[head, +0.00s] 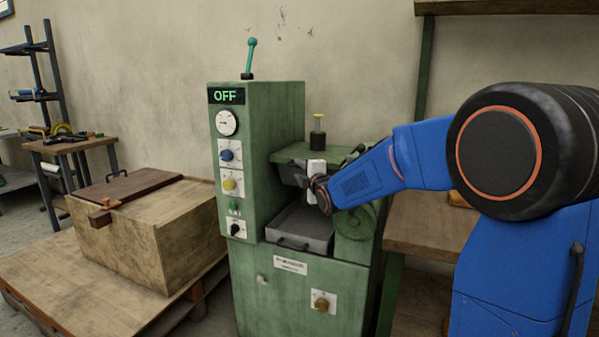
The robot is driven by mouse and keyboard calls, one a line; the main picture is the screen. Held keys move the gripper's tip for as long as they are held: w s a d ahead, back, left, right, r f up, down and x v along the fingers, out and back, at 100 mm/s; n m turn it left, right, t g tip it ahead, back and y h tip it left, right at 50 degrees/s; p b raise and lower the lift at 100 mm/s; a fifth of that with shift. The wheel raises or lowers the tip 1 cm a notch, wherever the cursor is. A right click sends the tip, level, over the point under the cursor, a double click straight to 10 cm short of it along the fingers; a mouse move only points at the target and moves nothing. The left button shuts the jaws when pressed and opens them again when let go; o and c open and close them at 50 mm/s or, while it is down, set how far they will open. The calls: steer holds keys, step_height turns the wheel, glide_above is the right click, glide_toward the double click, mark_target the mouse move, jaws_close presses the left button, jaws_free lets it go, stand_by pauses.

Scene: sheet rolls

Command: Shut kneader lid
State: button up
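The green machine (258,130), which I take to be the kneader, stands upright in the middle of the head view, with an OFF display (227,96). A flat green top piece (292,151) sits over its opening on the right; I cannot tell whether this is the lid or how far it is shut. My gripper (317,185) is in front of the opening, just below that piece, beside a white part (317,168). My wrist hides part of the machine. The fingers are too small and covered to tell open from shut, or whether they touch anything.
A grey tray (300,228) with a handle sits below my gripper. A wooden box (150,235) with a dark board on top stands on a pallet (75,290) at left. A lever (250,58) rises from the machine. A wooden shelf (430,225) is behind my arm.

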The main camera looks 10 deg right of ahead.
steer(key=s+d, duration=0.2)
steer(key=s, duration=1.4)
steer(key=shift+s+d+r, duration=0.3)
steer(key=shift+s, duration=0.05)
steer(key=s+d+f+m+g+h, duration=0.1)
steer(key=s+f+m+g, duration=0.3)
steer(key=s, duration=0.8)
steer(key=s+d+f+m+g+h, duration=0.1)
steer(key=s+d+f+m+g, duration=0.1)
steer(key=s+f+m+g, duration=0.2)
steer(key=s+d+f+m+g, duration=0.2)
steer(key=s+f+m, duration=0.7)
steer(key=s, duration=1.2)
steer(key=m+g, duration=0.2)
steer(key=shift+f+g+h, duration=0.2)
steer(key=shift+g+h, duration=0.1)
steer(key=shift+h, duration=0.1)
